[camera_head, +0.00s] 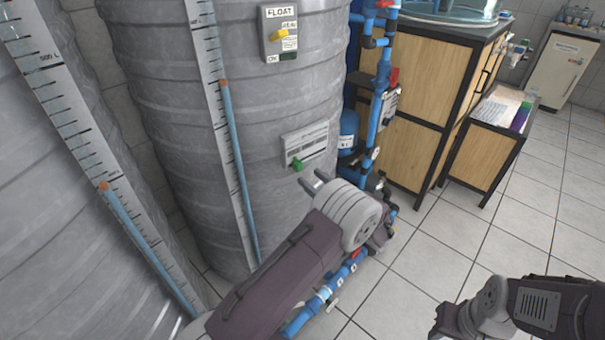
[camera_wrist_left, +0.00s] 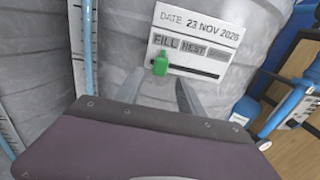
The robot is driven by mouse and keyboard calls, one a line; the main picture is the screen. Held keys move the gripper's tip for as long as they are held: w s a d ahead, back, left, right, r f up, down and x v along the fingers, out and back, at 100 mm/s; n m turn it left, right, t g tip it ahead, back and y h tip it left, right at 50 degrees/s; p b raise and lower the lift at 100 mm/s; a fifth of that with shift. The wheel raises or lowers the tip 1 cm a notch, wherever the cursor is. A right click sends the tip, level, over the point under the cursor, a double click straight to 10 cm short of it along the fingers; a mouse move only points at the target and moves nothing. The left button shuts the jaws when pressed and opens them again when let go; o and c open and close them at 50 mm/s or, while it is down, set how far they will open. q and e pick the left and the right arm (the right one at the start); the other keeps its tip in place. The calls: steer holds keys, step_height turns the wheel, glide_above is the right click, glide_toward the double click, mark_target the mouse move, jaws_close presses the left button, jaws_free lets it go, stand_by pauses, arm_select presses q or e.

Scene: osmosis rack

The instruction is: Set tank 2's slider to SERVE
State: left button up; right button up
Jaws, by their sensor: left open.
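A grey ribbed tank (camera_head: 150,70) carries a white slider panel (camera_head: 318,139) low on its side; no tank number is readable. In the left wrist view the panel (camera_wrist_left: 222,58) reads FILL, REST and a last label too blurred to read surely. Its green slider knob (camera_head: 297,165) is at the left end of the dark slot, under FILL, also in the left wrist view (camera_wrist_left: 160,64). My left gripper (camera_head: 314,181) is open, its fingers just short of the knob and either side of it in the left wrist view (camera_wrist_left: 160,90). My right gripper (camera_head: 445,320) is low at the right edge.
A FLOAT box (camera_head: 270,48) with a yellow lever is higher on the tank. Blue pipes (camera_head: 378,100) with red-handled valves stand just right of the panel. Another tank (camera_head: 50,230) is at left. A wooden cabinet (camera_head: 410,150) stands at right; the tiled floor (camera_head: 440,235) is clear.

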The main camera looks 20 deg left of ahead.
mark_target(301, 170)
arm_select(q)
steer(key=b+x, duration=0.1)
steer(key=x, duration=0.4)
steer(key=shift+w+a, duration=0.2)
steer(key=shift+a, duration=0.1)
jaws_close()
stand_by(1.1)
